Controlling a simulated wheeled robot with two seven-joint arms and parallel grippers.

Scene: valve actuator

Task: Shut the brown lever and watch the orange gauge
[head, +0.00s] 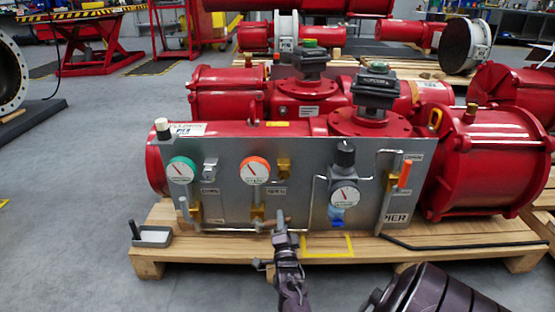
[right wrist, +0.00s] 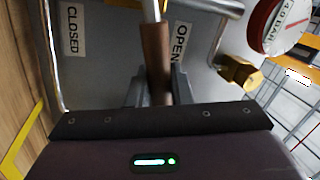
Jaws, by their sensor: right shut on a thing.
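The brown lever (head: 281,214) is low on the grey panel, below and right of the orange gauge (head: 255,170). My right gripper (head: 282,232) is shut on the lever. In the right wrist view the brown lever (right wrist: 155,55) runs between the jaws of my right gripper (right wrist: 155,92), between a CLOSED label (right wrist: 73,30) and an OPEN label (right wrist: 180,45), nearer OPEN. A red-orange rimmed gauge (right wrist: 290,22) is partly cut off at the upper right there. My left gripper is not in view.
The panel (head: 225,200) also carries a green gauge (head: 181,170), a lower-right gauge (head: 345,194), thin pipes and an orange handle (head: 404,174). A wooden pallet (head: 200,255) bears the red actuator. A small grey tray (head: 152,237) is at the left.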

